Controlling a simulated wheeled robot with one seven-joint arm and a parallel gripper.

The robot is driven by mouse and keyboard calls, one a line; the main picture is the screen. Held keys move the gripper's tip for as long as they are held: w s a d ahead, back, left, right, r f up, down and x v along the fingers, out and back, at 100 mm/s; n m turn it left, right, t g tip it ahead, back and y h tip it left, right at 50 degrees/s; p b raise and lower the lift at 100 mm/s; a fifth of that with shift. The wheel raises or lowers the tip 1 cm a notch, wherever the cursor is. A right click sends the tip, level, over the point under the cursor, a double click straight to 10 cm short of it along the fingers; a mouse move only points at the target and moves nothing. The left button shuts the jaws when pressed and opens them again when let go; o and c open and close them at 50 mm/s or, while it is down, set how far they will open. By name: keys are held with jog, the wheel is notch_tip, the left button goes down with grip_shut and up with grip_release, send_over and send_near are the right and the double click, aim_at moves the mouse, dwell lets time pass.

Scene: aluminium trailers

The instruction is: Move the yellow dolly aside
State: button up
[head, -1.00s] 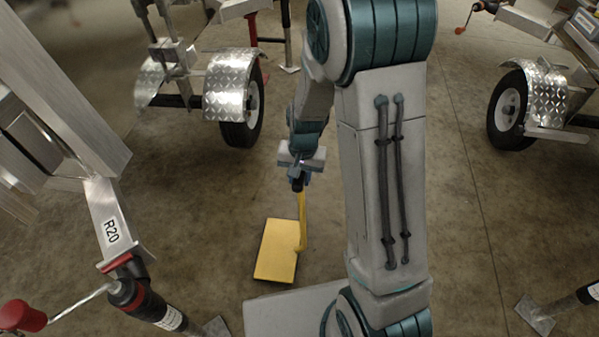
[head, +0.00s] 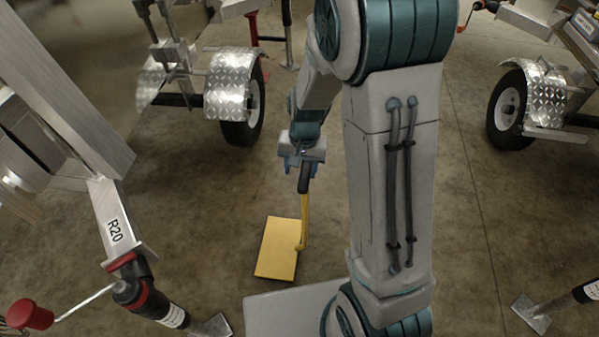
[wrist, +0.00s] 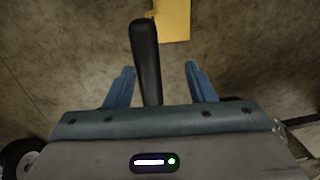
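The yellow dolly has a flat yellow plate (head: 277,250) lying on the concrete floor, left of my arm's large link in the head view. A yellow post rises from its right side to a black handle (head: 304,180). My gripper (head: 303,165) is at the top of this handle. In the wrist view, the two blue fingers of my gripper (wrist: 161,76) stand apart. The black handle (wrist: 146,60) lies between them, closer to the left finger, with a visible gap on both sides. Part of the yellow plate (wrist: 173,18) shows beyond it.
A trailer wheel with a silver fender (head: 230,90) stands behind at left, another wheel (head: 510,105) at right. A trailer tongue marked R20 (head: 114,230) with a red-handled jack (head: 140,295) is at near left. Bare floor (head: 200,200) lies around the dolly.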

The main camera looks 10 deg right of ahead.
jog(key=r+p, duration=0.2)
jog(key=r, duration=0.5)
jog(key=shift+d+r, duration=0.1)
jog(key=shift+d, duration=0.1)
jog(key=s+d+r+n, duration=0.1)
jog(key=s+r+n, duration=0.1)
jog(key=s+r, duration=0.3)
jog(key=s+d+r+n+t, duration=0.1)
jog(key=s+r, duration=0.3)
jog(key=s, duration=0.6)
jog(key=shift+s+d+r+n+h, duration=0.15)
jog(key=shift+d+r+n+h, duration=0.25)
jog(key=shift+d+n, duration=0.3)
